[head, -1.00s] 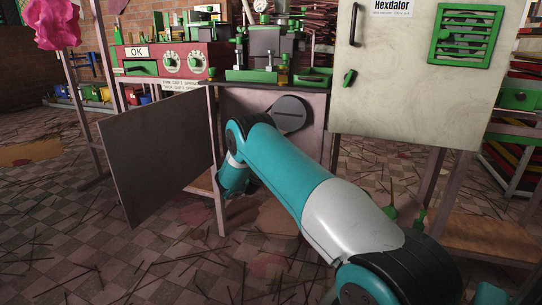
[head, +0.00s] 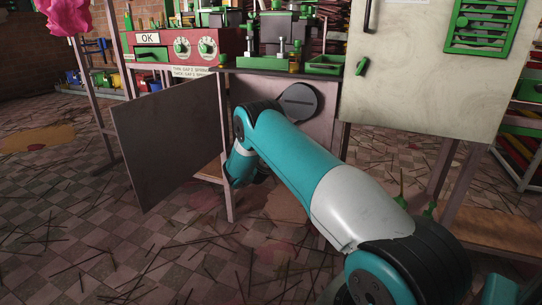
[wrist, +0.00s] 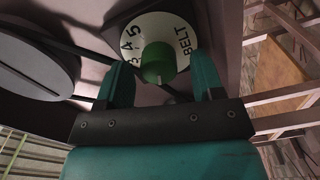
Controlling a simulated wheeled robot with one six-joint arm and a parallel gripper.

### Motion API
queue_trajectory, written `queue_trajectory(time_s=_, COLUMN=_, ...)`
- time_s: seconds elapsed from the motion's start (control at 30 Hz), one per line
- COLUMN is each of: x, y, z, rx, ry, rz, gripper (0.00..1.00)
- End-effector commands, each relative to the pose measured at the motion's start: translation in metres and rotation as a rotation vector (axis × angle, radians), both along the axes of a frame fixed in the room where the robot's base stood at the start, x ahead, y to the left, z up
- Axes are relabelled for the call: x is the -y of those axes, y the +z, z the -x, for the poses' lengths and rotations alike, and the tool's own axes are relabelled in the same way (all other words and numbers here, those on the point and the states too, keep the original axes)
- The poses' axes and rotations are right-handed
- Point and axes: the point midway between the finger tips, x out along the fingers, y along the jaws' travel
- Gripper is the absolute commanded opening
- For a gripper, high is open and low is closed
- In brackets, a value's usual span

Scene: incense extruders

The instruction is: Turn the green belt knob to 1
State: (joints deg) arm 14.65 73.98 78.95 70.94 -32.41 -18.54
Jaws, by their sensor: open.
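The green belt knob (wrist: 157,62) sits at the middle of a white round dial (wrist: 176,27) marked BELT, in the wrist view. Some numbers show on the dial's left side, seen turned; the 1 is not visible. I cannot tell which number the knob points to. My gripper (wrist: 161,66) is open, one teal finger on each side of the knob in the picture. Gaps show between the fingers and the knob, and I cannot tell how deep the fingers reach. In the head view my arm hides the knob and the gripper.
A dark round disc (wrist: 35,68) stands left of the dial; it also shows in the head view (head: 298,103). An open grey door panel (head: 168,140) stands left of my arm. A pale cabinet (head: 425,85) stands on the right. Thin sticks litter the floor.

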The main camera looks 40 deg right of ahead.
Motion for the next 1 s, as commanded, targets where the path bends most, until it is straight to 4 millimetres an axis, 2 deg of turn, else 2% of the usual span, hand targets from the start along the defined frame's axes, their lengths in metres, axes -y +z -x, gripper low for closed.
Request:
queue_trajectory(time_s=0.37, x=-0.073, y=0.004, z=0.029, rx=-0.007, ry=0.005, rz=0.002, gripper=0.61)
queue_trajectory(time_s=0.43, x=-0.076, y=-0.006, z=0.03, rx=0.002, ry=0.003, rz=0.001, gripper=0.61)
queue_trajectory(time_s=1.0, x=-0.118, y=-0.008, z=0.046, rx=0.002, ry=0.003, rz=0.002, gripper=0.61)
